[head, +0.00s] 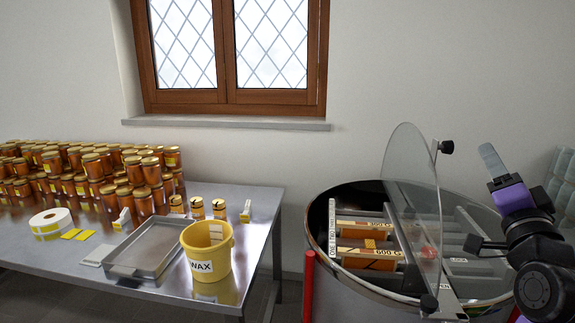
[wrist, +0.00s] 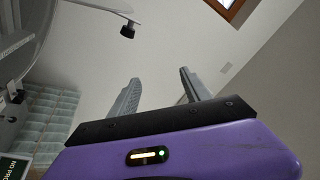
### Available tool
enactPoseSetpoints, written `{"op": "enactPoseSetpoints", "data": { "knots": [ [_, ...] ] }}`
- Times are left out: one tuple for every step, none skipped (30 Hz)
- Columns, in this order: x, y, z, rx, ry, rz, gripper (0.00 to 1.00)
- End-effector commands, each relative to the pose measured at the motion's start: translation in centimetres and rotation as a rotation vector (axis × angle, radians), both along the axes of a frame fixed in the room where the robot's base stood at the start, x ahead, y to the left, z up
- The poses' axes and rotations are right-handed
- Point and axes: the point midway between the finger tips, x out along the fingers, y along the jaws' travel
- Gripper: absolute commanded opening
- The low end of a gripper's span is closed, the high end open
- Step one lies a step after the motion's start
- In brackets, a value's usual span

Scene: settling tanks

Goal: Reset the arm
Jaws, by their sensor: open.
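My gripper (wrist: 160,88) shows in the wrist view as two grey fingers spread apart on a purple body, with nothing between them. In the head view my gripper (head: 490,160) is raised at the right, beside and above the steel drum, with its fingers pointing up and left. The arm's dark links are at the right edge. The steel drum (head: 370,300) stands open below, with a clear lid (head: 410,190) tilted up. Frames with orange bars lie inside the drum.
A steel table (head: 262,205) at left holds many honey jars (head: 95,165), a label roll (head: 52,224), a tray (head: 150,250) and a yellow wax bucket (head: 207,262). A red post (head: 309,285) stands by the drum. Pale stacked blocks (wrist: 45,118) stand beyond it.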

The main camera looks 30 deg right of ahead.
Motion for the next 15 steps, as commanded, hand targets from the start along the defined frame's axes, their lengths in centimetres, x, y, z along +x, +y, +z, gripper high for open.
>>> {"op": "enactPoseSetpoints", "data": {
  "knots": [
    [0.1,1.2,-1.3,-0.049,0.037,-0.005,0.56],
    [0.1,1.9,-1.9,-0.083,0.058,-0.010,0.56],
    [0.2,2.9,-2.9,-0.127,0.086,-0.014,0.56],
    [0.2,3.7,-3.6,-0.162,0.108,-0.015,0.56],
    [0.1,4.6,-4.4,-0.196,0.130,-0.016,0.56],
    [0.1,5.8,-5.5,-0.243,0.158,-0.016,0.56],
    [0.0,6.7,-6.3,-0.276,0.178,-0.015,0.56],
    [-0.1,7.7,-7.1,-0.307,0.198,-0.011,0.56],
    [-0.3,8.9,-8.2,-0.347,0.224,-0.007,0.56],
    [-0.5,9.8,-9.0,-0.376,0.244,-0.002,0.56],
    [-0.7,10.8,-9.9,-0.404,0.261,0.004,0.56],
    [-1.0,12.0,-10.9,-0.439,0.284,0.013,0.56],
    [-1.3,13.0,-11.8,-0.465,0.301,0.021,0.56],
    [-1.6,13.9,-12.6,-0.489,0.318,0.029,0.56],
    [-2.1,15.2,-13.7,-0.520,0.339,0.041,0.56]
  ]
}}
